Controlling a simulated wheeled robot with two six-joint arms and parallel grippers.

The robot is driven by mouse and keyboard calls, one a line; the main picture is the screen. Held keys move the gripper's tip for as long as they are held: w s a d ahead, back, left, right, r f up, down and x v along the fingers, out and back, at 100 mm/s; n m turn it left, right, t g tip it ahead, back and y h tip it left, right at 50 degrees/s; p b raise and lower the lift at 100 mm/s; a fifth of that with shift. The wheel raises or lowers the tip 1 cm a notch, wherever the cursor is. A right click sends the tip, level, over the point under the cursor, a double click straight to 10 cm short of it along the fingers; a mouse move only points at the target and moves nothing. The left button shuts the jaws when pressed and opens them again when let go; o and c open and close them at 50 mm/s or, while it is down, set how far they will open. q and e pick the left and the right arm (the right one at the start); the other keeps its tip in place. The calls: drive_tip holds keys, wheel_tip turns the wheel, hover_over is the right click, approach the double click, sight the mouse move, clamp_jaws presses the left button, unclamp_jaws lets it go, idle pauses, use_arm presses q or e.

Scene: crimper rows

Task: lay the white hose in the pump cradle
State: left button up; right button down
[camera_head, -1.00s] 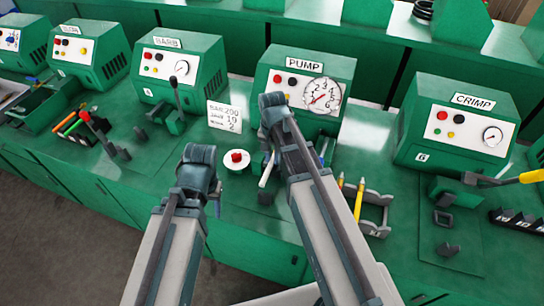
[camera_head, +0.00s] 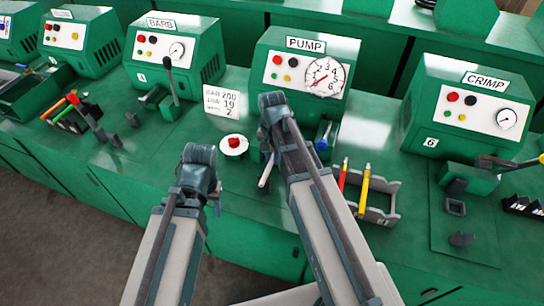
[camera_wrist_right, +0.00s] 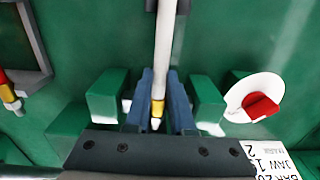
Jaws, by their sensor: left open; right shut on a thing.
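The white hose (camera_wrist_right: 164,40) has a yellow end piece and runs between the blue-grey fingers of my right gripper (camera_wrist_right: 161,85), which is shut on it. In the right wrist view a green block stands on each side of the fingers, the left block (camera_wrist_right: 107,96) and the right block (camera_wrist_right: 208,103); they look like the pump cradle. I cannot tell whether the hose touches them. In the head view a short piece of the hose (camera_head: 265,172) shows below my right wrist, before the PUMP machine (camera_head: 303,75). My left gripper (camera_head: 216,203) is open, mostly hidden by its wrist.
A white disc with a red knob (camera_head: 234,145) and a data card (camera_head: 222,105) stand left of the right gripper. A grey rack (camera_head: 378,214) with red and yellow tools is to its right. The CRIMP machine (camera_head: 465,105) stands further right. The bench front is mostly clear.

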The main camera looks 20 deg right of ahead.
drive_tip(key=c, duration=0.7)
unclamp_jaws()
drive_tip(key=shift+r, duration=0.15)
wheel_tip(320, 180, up, 14)
drive_tip(key=p, duration=1.4)
drive_tip(key=shift+f, duration=0.2)
drive_tip(key=s+a+n+b, duration=0.1)
drive_tip(key=s+a+n, duration=0.2)
drive_tip(key=s, duration=0.1)
drive_tip(key=s+a+f+n, duration=0.1)
drive_tip(key=s+a+n, duration=0.3)
drive_tip(key=s, duration=0.1)
drive_tip(key=s+a+f+n+h+b, duration=0.1)
drive_tip(key=s+a+n, duration=0.2)
drive_tip(key=s, duration=0.2)
drive_tip(key=shift+s+a+f+n+b, duration=0.15)
drive_tip(key=shift+a+n+b, duration=0.1)
drive_tip(key=shift+n+b, duration=0.05)
